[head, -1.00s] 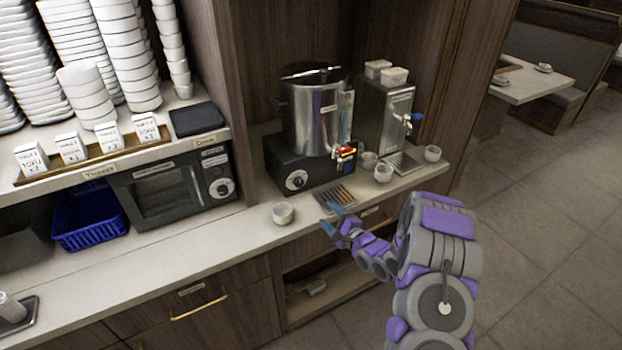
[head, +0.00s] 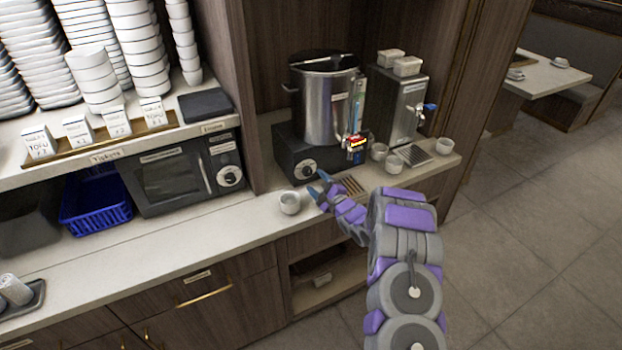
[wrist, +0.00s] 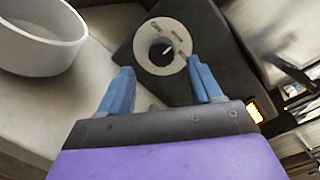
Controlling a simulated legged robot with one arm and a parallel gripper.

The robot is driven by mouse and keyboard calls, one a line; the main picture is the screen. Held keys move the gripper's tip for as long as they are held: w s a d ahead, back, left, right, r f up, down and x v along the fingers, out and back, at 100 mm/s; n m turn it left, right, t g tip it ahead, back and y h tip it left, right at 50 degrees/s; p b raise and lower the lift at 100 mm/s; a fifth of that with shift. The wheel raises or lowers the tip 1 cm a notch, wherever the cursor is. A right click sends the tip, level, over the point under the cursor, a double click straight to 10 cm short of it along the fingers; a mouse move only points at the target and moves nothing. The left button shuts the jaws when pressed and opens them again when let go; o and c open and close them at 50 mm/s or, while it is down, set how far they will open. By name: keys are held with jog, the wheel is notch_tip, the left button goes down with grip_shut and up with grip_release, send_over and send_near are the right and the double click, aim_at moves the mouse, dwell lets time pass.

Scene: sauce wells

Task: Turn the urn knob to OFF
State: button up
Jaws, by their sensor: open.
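The steel urn (head: 328,108) stands on a black base on the counter. Its knob (head: 305,169) is a dark dial on a pale round plate on the base's front. In the wrist view the knob (wrist: 162,51) lies ahead, between and beyond my fingertips, not touched; its lettering is too small to read. My gripper (head: 318,186) is open and empty, just in front of the base, its blue fingers (wrist: 160,85) apart.
A white cup (head: 290,203) stands on the counter just left of my gripper; it also fills the upper left of the wrist view (wrist: 40,38). A drip grate (head: 352,185) and red-labelled tap (head: 356,146) are to the right. A second dispenser (head: 402,100) and several cups stand further right.

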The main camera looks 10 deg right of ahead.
aim_at(309, 174)
jog(key=shift+b+x, duration=0.3)
jog(key=shift+x, duration=1.95)
jog(key=shift+r, duration=0.1)
jog(key=c, duration=1)
